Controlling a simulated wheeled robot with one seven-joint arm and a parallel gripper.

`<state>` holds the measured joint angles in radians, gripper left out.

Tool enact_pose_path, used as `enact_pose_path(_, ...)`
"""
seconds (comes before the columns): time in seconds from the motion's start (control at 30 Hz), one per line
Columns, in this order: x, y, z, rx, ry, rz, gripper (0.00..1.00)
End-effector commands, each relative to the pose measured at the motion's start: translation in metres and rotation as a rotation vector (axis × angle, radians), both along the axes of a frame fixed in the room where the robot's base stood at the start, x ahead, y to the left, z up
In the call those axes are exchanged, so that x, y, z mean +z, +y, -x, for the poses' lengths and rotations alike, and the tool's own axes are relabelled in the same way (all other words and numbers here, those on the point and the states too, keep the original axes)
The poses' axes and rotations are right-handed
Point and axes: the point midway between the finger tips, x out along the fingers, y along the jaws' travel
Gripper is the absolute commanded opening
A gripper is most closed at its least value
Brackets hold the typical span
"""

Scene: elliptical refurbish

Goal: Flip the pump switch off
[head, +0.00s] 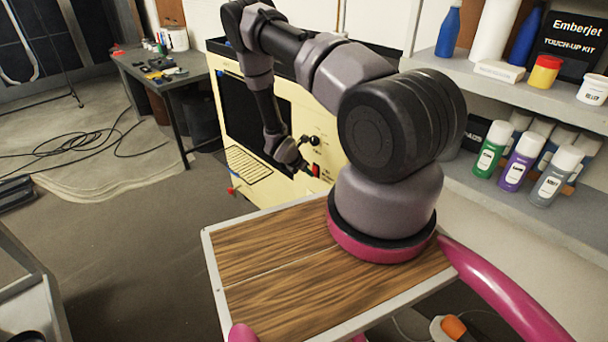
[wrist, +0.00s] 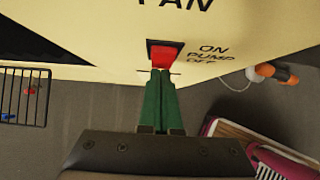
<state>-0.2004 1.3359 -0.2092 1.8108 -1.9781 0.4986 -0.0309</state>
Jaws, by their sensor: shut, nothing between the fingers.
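The pump switch (wrist: 164,55) is a red rocker in a dark frame on the cream machine's panel, beside the words ON, PUMP and OFF in the wrist view. In the head view the red switch (head: 316,170) shows small on the machine's front. My gripper (wrist: 160,72) is shut and empty. Its green fingers are at the lower edge of the switch and overlap it in the picture; I cannot tell whether they touch it. In the head view my arm reaches to the panel just left of the switch, and the fingertips are hard to make out.
The cream machine (head: 262,188) stands beyond my wooden deck. Shelves with bottles (head: 491,147) stand to the right. A workbench (head: 160,72) is at the back left.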

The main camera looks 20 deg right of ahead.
Motion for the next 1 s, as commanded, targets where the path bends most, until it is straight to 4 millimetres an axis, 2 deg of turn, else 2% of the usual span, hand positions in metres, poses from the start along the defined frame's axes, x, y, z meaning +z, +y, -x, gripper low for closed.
enact_pose_path(0.67, -0.003, -0.005, -0.002, -0.002, -0.024, 0.07, 0.0)
enact_pose_path(1.0, 0.009, -0.005, -0.002, -0.003, -0.025, 0.071, 0.0)
